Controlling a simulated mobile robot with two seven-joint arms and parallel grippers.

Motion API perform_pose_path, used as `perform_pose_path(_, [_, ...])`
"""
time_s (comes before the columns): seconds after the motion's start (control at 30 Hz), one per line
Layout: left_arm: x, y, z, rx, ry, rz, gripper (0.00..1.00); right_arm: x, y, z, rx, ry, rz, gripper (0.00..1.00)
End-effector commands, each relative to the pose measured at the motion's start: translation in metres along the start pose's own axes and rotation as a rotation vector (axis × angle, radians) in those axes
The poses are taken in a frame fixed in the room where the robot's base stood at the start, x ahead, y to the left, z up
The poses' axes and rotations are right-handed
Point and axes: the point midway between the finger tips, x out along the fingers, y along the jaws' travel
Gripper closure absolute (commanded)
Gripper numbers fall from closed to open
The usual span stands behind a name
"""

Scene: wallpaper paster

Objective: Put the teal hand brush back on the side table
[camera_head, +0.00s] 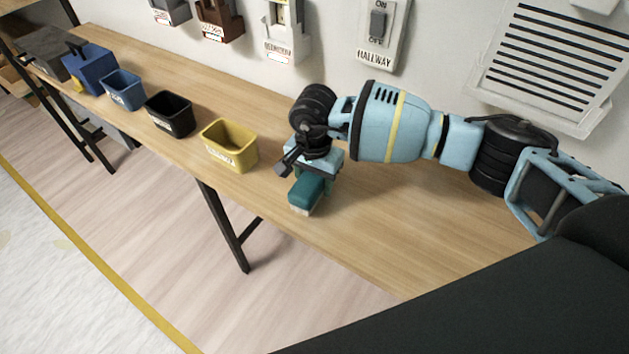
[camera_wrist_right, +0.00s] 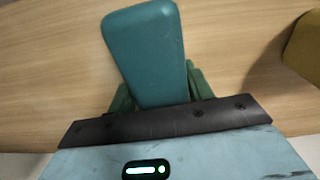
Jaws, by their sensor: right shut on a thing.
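The teal hand brush (camera_head: 309,190) is at the front edge of the wooden side table (camera_head: 400,225), just right of the yellow bin. Its pale bristle side faces down, on or just above the tabletop; I cannot tell which. My right gripper (camera_head: 318,175) is over the brush and shut on it. In the right wrist view the brush (camera_wrist_right: 146,50) sticks out from between the green fingers of the right gripper (camera_wrist_right: 160,92), with wood behind it. My left gripper is not in view.
A yellow bin (camera_head: 230,145) stands close left of the brush. A black bin (camera_head: 170,114), a blue bin (camera_head: 122,90) and a blue box (camera_head: 88,70) stand farther left. Wall switches (camera_head: 380,30) and a vent (camera_head: 555,60) are behind. The tabletop right of the brush is clear.

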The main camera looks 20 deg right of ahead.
Motion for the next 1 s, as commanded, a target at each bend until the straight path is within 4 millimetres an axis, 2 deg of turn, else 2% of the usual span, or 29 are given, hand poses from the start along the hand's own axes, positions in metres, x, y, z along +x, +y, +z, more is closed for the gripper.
perform_pose_path(0.37, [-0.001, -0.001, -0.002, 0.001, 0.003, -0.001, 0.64, 0.008, 0.000, -0.001, 0.001, 0.003, -0.003, 0.73])
perform_pose_path(0.7, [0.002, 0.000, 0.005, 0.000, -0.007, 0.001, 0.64, 0.017, 0.000, -0.001, 0.001, 0.003, -0.002, 0.73])
perform_pose_path(0.73, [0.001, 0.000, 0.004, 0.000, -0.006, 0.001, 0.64, 0.017, 0.000, -0.001, 0.001, 0.003, -0.002, 0.45])
perform_pose_path(0.87, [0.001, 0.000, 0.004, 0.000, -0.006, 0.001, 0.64, 0.016, 0.000, -0.001, 0.001, 0.003, -0.002, 0.28])
perform_pose_path(1.0, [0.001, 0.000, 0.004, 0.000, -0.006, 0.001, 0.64, 0.016, 0.000, -0.001, 0.002, 0.003, -0.002, 0.27])
